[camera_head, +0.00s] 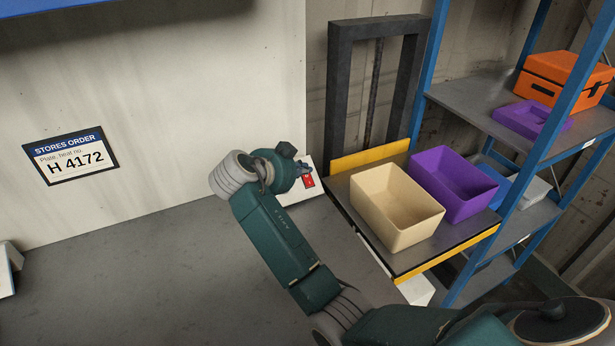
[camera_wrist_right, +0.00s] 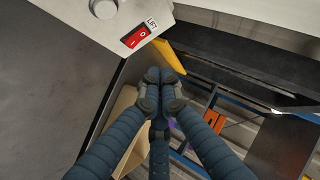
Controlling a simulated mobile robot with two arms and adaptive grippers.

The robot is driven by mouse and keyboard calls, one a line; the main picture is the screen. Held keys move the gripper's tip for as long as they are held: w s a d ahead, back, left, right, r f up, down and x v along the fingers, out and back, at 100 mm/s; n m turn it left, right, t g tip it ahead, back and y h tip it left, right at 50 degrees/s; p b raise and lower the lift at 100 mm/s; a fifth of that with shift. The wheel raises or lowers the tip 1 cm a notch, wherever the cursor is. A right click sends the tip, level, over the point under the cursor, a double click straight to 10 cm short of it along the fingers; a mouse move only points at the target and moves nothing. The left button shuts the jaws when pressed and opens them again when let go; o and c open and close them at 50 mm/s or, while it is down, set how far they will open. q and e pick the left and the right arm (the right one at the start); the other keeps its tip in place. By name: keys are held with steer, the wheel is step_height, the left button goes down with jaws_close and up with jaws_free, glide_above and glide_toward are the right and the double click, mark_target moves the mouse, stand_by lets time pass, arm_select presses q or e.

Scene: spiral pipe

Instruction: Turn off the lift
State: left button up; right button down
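The lift's red rocker switch (camera_head: 309,181) is on a white control panel (camera_head: 296,192) left of the lift. In the right wrist view the switch (camera_wrist_right: 134,38) shows white marks beside a "LIFT" label; which side is pressed is unclear. The lift platform (camera_head: 417,262), with yellow edges, stands raised before a dark mast (camera_head: 339,95) and carries a beige bin (camera_head: 395,205) and a purple bin (camera_head: 454,184). My right gripper (camera_head: 304,169) is beside the panel, near the switch. In the wrist view its fingers (camera_wrist_right: 160,84) are together and empty, apart from the switch. My left gripper is out of view.
A blue-framed shelf (camera_head: 480,100) at the right holds an orange case (camera_head: 565,75), a purple tray (camera_head: 533,120) and smaller bins. A round grey knob (camera_wrist_right: 103,8) sits on the panel. A "STORES ORDER" sign (camera_head: 70,156) hangs on the wall. The grey surface at left is mostly clear.

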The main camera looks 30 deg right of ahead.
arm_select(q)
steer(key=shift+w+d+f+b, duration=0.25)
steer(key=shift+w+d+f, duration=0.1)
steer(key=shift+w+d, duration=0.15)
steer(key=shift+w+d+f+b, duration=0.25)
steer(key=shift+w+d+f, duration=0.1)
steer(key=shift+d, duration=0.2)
arm_select(e)
steer(key=v, duration=0.5)
steer(key=shift+w+r, duration=0.3)
